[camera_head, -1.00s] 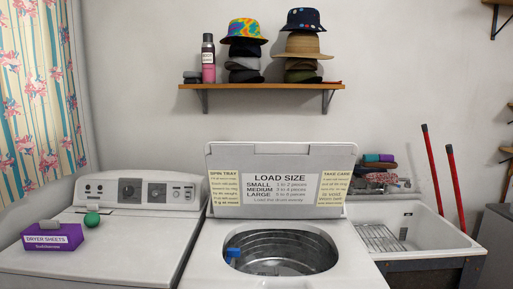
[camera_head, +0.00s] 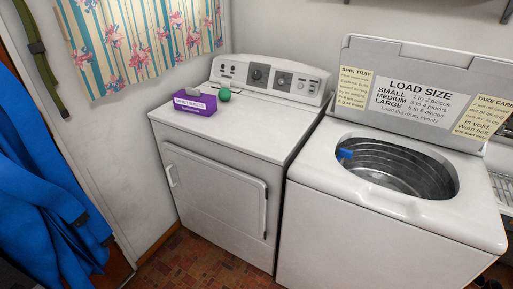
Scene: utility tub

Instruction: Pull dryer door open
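The white dryer (camera_head: 226,139) stands left of the washer in the head view. Its front door (camera_head: 214,190) is shut flush with the front panel. A white handle (camera_head: 171,176) is on the door's left edge, and a hinge-like dark detail shows at its right edge. Neither of my grippers is in the head view.
The top-loading washer (camera_head: 395,222) stands right of the dryer with its lid (camera_head: 410,92) up. A purple dryer sheets box (camera_head: 194,103) and a green ball (camera_head: 224,94) are on the dryer. Blue cloth (camera_head: 42,190) hangs at left. Brown floor (camera_head: 205,265) before the dryer is clear.

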